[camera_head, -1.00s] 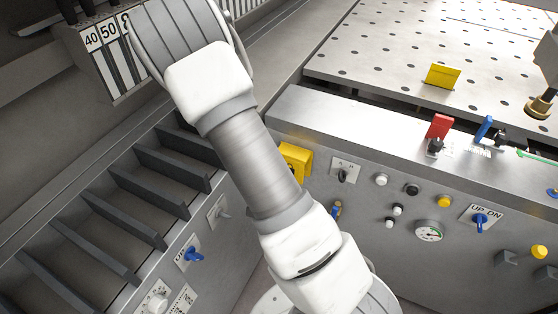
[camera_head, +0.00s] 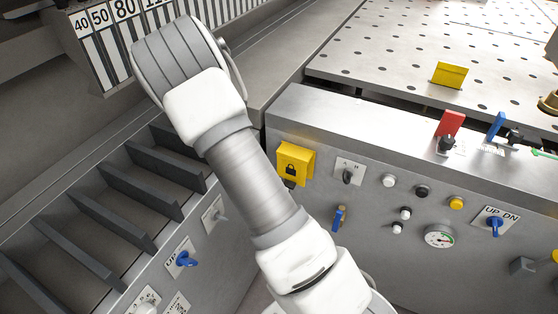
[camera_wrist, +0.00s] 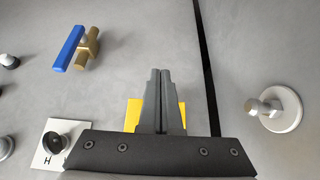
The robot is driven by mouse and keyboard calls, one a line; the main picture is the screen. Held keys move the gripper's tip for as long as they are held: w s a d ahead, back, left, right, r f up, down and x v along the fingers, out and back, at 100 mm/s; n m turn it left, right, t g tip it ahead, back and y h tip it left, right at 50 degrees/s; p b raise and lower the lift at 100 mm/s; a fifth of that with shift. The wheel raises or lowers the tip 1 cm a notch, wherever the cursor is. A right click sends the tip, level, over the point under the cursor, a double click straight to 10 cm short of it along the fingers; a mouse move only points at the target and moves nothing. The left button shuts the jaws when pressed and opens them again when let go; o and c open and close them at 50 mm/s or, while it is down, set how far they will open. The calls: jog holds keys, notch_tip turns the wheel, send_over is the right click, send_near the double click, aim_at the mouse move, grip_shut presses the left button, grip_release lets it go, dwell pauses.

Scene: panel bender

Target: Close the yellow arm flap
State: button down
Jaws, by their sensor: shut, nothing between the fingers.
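A yellow flap with a black padlock mark (camera_head: 295,160) is on the front of the grey machine panel, just right of my arm in the head view. It stands out from the panel, with a dark part under it. In the wrist view, yellow (camera_wrist: 132,115) shows on both sides of my gripper (camera_wrist: 160,73), which covers its middle. My gripper is shut and empty, with its fingertips reaching past the yellow part in the picture. I cannot tell whether they touch it. My gripper is out of the head view.
A small blue lever (camera_head: 339,218) and a black knob (camera_head: 348,176) are close to the flap. A yellow plate (camera_head: 450,75) stands on the perforated table (camera_head: 400,50). A red piece (camera_head: 450,123) is on the panel top. A round white-based knob (camera_wrist: 272,108) shows across a dark gap.

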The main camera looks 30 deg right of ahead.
jog(key=shift+w+d+f+b, duration=0.35)
jog(key=shift+w+d+f, duration=0.1)
jog(key=shift+d, duration=0.05)
jog(key=shift+r, duration=0.1)
dwell(0.4)
jog(key=shift+r+p, duration=0.7)
jog(key=shift+r, duration=0.05)
